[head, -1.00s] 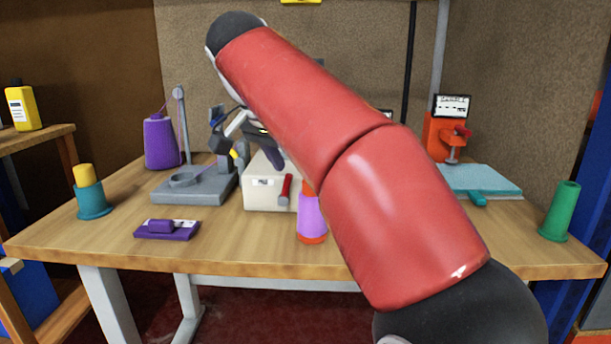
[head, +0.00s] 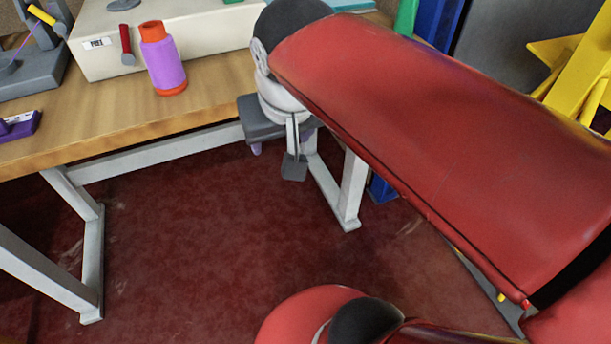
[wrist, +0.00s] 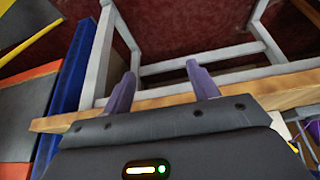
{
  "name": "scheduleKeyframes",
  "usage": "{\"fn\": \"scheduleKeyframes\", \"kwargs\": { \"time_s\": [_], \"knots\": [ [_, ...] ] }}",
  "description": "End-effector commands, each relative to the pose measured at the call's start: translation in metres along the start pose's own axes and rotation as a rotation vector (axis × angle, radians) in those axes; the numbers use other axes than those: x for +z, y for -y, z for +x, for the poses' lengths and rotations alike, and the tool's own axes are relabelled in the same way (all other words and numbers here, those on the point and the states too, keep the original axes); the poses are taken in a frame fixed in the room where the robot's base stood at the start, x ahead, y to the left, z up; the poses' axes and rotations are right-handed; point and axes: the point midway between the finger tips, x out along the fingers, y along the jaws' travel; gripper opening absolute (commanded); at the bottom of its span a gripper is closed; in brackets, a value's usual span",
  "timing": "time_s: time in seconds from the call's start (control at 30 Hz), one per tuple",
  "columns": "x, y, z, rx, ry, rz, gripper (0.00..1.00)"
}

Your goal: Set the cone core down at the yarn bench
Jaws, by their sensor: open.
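A green cone (head: 406,17) is partly hidden behind my arm at the top of the head view.
A cream box (head: 190,35) with a red-handled tool (head: 126,45) stands behind the purple cone. A purple item (head: 20,125) lies at the left. Grey bench legs (head: 350,185) stand on the red floor (head: 190,230). Yellow racking (head: 575,75) is at the right.

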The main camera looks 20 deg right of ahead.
Motion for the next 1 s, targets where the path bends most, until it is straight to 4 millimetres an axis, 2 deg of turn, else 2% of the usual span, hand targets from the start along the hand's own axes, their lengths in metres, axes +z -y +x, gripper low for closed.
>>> {"fn": "scheduleKeyframes", "kwargs": {
  "time_s": [0.03, 0.1, 0.2, 0.27, 0.4, 1.0],
  "knots": [
    [0.024, -0.008, 0.011, -0.010, -0.009, -0.008, 0.59],
    [0.047, -0.013, 0.024, -0.025, -0.021, -0.028, 0.59],
    [0.069, -0.017, 0.038, -0.037, -0.034, -0.046, 0.59],
    [0.077, -0.018, 0.043, -0.041, -0.039, -0.053, 0.59],
    [0.082, -0.019, 0.046, -0.043, -0.041, -0.059, 0.59],
    [0.081, -0.019, 0.046, -0.043, -0.040, -0.059, 0.59]
  ]
}}
